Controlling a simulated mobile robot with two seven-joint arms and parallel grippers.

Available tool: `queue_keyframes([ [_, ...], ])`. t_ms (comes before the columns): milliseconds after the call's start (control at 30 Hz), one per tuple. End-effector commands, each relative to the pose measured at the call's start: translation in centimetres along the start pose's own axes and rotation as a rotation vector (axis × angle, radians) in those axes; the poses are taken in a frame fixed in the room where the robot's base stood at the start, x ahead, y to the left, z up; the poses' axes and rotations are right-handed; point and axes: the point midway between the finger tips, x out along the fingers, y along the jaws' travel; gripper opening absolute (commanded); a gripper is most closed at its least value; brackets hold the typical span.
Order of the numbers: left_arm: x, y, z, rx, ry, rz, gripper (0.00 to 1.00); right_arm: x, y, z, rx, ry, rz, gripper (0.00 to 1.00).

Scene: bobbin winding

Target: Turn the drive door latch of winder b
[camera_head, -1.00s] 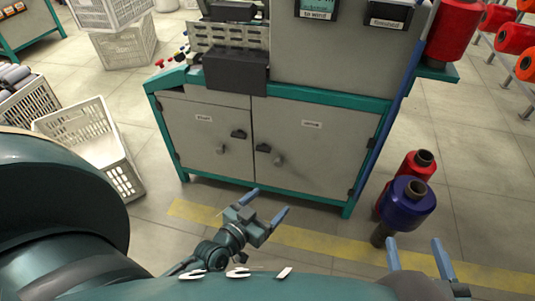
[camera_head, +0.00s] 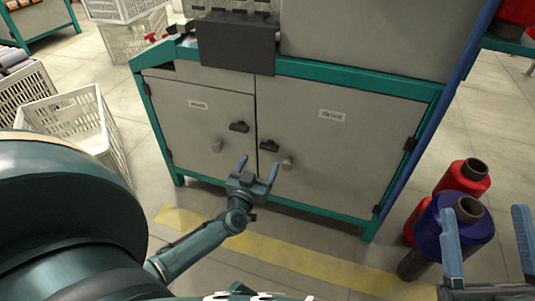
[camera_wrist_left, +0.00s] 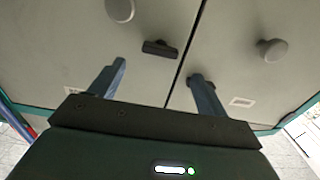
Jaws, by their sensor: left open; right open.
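The drive door (camera_head: 340,150) is the right-hand grey door of the winder cabinet and carries a "drive" label (camera_head: 332,116). Its dark latch (camera_head: 269,146) sits near the seam between the doors, with its handle lying roughly crosswise. My left gripper (camera_head: 257,165) is open and empty, its fingertips just below the latch in the head view. In the left wrist view, which looks upside down, the drive latch (camera_wrist_left: 160,48) shows clear, ahead of the gap between the fingers (camera_wrist_left: 157,70). Touching is not seen. My right gripper (camera_head: 485,215) is open and empty at the lower right.
The left door has a similar latch (camera_head: 239,127), partly hidden by a finger in the wrist view. Round knobs stick out of the drive door (camera_head: 287,163) and the left door (camera_head: 216,146). Red and blue spools (camera_head: 466,230) stand at right. A white crate (camera_head: 70,122) stands at left.

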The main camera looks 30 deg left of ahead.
Motion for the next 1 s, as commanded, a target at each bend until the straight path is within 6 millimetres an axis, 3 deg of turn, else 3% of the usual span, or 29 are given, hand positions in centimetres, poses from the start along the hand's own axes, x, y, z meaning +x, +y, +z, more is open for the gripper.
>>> queue_keyframes([
  [200, 4.5, 0.0, 0.4, 0.0, 0.002, 0.0, 0.76, 0.7, 0.5, -1.8, -0.104, 0.163, -0.018, 0.63],
  [400, 6.8, 0.0, 0.2, 0.0, 0.001, 0.0, 0.76, 0.9, 0.8, -3.2, -0.166, 0.257, -0.028, 0.63],
  [800, 7.5, 0.0, 0.1, 0.0, -0.001, 0.001, 0.76, 1.1, 0.8, -3.8, -0.182, 0.285, -0.031, 0.63],
  [1000, 7.4, 0.0, 0.1, 0.0, -0.001, 0.001, 0.59, 1.0, 0.8, -3.8, -0.182, 0.285, -0.031, 0.63],
])
